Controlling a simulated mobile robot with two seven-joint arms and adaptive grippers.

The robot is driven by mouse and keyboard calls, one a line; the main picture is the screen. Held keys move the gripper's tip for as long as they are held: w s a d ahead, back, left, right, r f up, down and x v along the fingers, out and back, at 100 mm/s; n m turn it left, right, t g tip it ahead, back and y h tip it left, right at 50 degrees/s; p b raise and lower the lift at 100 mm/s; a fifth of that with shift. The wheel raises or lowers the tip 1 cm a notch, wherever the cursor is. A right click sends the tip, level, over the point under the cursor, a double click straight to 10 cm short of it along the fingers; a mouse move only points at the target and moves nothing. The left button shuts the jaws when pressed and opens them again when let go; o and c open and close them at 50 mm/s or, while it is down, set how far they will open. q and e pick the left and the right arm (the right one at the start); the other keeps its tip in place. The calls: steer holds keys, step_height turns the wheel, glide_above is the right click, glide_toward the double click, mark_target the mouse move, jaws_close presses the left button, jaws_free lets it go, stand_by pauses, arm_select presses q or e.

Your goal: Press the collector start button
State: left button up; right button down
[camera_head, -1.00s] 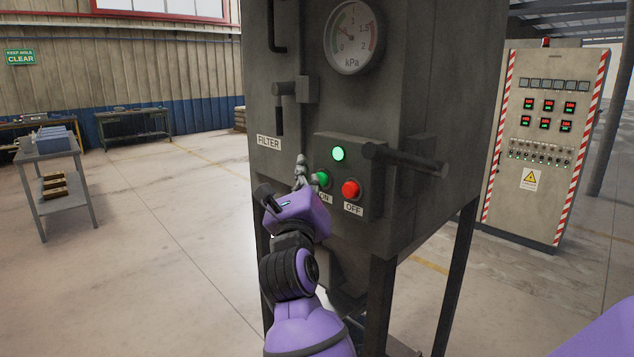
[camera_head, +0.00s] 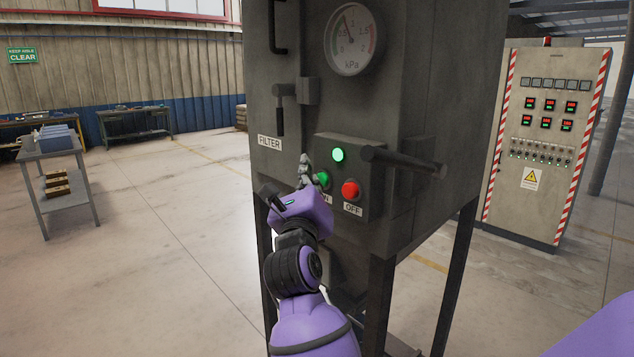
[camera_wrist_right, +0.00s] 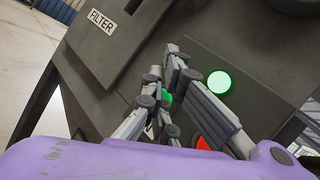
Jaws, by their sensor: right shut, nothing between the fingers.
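The collector (camera_head: 290,60) is a grey metal cabinet on legs with a control box on its front. The green ON button (camera_head: 323,179) sits left of the red OFF button (camera_head: 350,190), below a lit green lamp (camera_head: 338,155). My right gripper (camera_head: 304,168) is shut and empty, just left of the ON button. In the right wrist view, the green button (camera_wrist_right: 167,97) is partly hidden by the fingers, with the lamp (camera_wrist_right: 219,82) and part of the red button (camera_wrist_right: 202,144) beside them. Contact with the ON button cannot be told. My left gripper is not in view.
A dark handle bar (camera_head: 405,160) juts out right of the buttons. A lever (camera_head: 281,105) and a pressure gauge (camera_head: 351,40) are above. A control cabinet (camera_head: 545,140) stands at right, a shelf table (camera_head: 55,150) at left. The floor between is clear.

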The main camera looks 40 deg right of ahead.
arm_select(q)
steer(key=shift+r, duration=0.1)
arm_select(e)
steer(key=shift+f, duration=0.2)
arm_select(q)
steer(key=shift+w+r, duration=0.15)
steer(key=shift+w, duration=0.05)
arm_select(e)
steer(key=shift+w+a, duration=0.1)
steer(key=shift+a, duration=0.2)
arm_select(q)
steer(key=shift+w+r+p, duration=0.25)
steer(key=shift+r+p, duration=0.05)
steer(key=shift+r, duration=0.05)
arm_select(e)
steer(key=a, duration=0.6)
steer(key=shift+s, duration=0.25)
